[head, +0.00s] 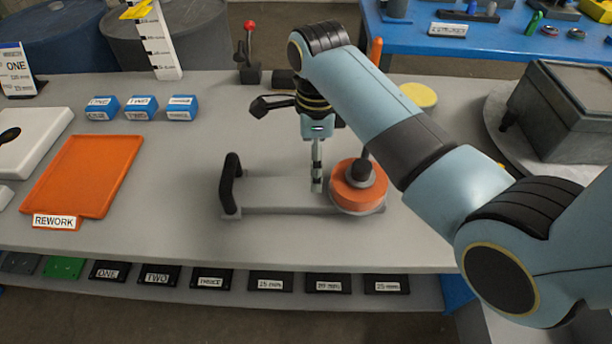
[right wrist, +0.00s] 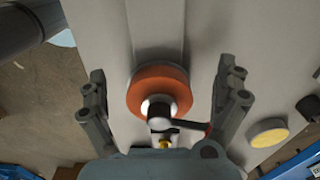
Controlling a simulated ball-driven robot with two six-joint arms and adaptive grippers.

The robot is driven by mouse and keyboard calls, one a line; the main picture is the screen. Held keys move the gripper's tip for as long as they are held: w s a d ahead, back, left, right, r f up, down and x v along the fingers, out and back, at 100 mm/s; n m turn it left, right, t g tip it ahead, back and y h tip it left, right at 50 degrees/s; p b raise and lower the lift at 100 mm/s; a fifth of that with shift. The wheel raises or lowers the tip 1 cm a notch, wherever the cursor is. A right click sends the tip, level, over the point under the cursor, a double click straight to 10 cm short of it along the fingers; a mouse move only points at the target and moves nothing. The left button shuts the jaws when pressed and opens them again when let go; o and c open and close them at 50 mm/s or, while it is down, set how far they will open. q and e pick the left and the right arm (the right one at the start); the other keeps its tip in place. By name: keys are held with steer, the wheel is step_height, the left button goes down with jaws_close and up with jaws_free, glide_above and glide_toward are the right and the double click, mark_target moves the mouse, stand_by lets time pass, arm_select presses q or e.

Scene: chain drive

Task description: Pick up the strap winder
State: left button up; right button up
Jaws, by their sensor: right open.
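The strap winder is likely the grey flat bar (head: 285,209) on the table with a black upright handle (head: 231,184) at its left end. An orange drum (head: 350,193) with a dark crank knob stands at its right end. My right gripper (head: 317,186) points down beside the drum in the head view. In the right wrist view its open fingers (right wrist: 166,75) lie to either side of the orange drum (right wrist: 150,82), with a gap on both sides; nothing is gripped. Contact and exact height cannot be told. My left gripper is not in view.
An orange REWORK tray (head: 90,175) and several blue labelled blocks (head: 141,108) are at left. A red-knobbed lever (head: 249,50) stands behind. A yellow disc (head: 418,95) and a grey box (head: 565,105) are behind and to the right.

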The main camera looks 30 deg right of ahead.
mark_target(305, 184)
steer(key=f, duration=0.4)
steer(key=shift+s, duration=0.3)
steer(key=shift+w+f, duration=0.1)
steer(key=shift+f, duration=0.3)
steer(key=f, duration=0.5)
steer(key=shift+w+a+f+b, duration=0.1)
steer(key=shift+a+f+b, duration=0.1)
steer(key=shift+a+b, duration=0.1)
steer(key=c, duration=1.6)
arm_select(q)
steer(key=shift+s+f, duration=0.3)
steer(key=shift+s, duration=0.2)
arm_select(e)
steer(key=shift+r, duration=0.1)
steer(key=shift+c, duration=0.5)
